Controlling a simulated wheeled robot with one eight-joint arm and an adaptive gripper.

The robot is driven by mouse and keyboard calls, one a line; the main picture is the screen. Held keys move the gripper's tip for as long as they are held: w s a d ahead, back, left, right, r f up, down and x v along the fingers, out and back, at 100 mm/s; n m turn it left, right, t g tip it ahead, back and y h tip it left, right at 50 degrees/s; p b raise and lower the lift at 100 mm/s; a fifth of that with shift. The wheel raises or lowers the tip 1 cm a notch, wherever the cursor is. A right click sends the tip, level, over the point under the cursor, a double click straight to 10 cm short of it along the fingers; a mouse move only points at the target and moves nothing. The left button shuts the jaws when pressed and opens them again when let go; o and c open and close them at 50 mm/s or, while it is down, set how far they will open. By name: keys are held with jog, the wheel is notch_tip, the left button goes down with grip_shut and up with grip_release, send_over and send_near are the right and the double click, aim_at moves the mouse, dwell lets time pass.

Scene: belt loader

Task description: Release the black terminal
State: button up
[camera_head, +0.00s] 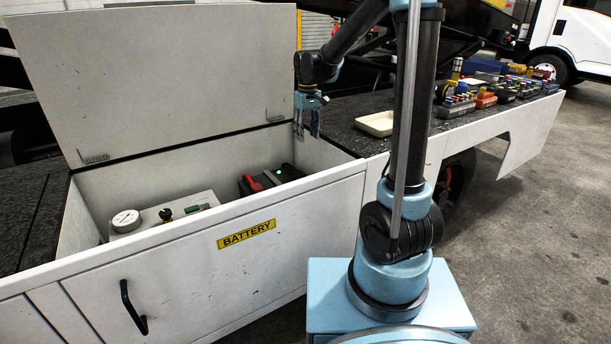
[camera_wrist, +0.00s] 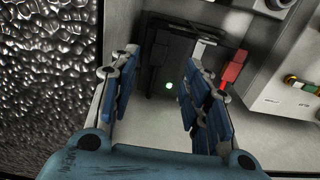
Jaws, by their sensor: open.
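My gripper (camera_head: 308,130) is above the right end of the open battery compartment (camera_head: 300,198), its fingers pointing down. In the wrist view my gripper (camera_wrist: 160,75) has its two blue-padded fingers wide apart, with nothing held between them. The black battery (camera_head: 282,174) lies below, inside the compartment; it also shows in the wrist view (camera_wrist: 158,48), between and beyond the fingers. A red terminal cover (camera_wrist: 234,68) is to the right of the fingers. A small green light (camera_wrist: 168,86) glows between them. I cannot clearly make out the black terminal against the dark battery.
The raised lid (camera_head: 160,75) stands behind the compartment. A grey box with a white round cap (camera_head: 126,220) sits at the compartment's left. A cream tray (camera_head: 376,124) and several coloured parts (camera_head: 485,98) are on the dark deck to the right.

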aim_at(302, 176)
jog(key=f, duration=1.7)
jog(key=shift+w+a+f, duration=0.1)
jog(key=shift+a+f, duration=0.25)
jog(key=shift+f, duration=0.05)
jog(key=shift+c, duration=0.3)
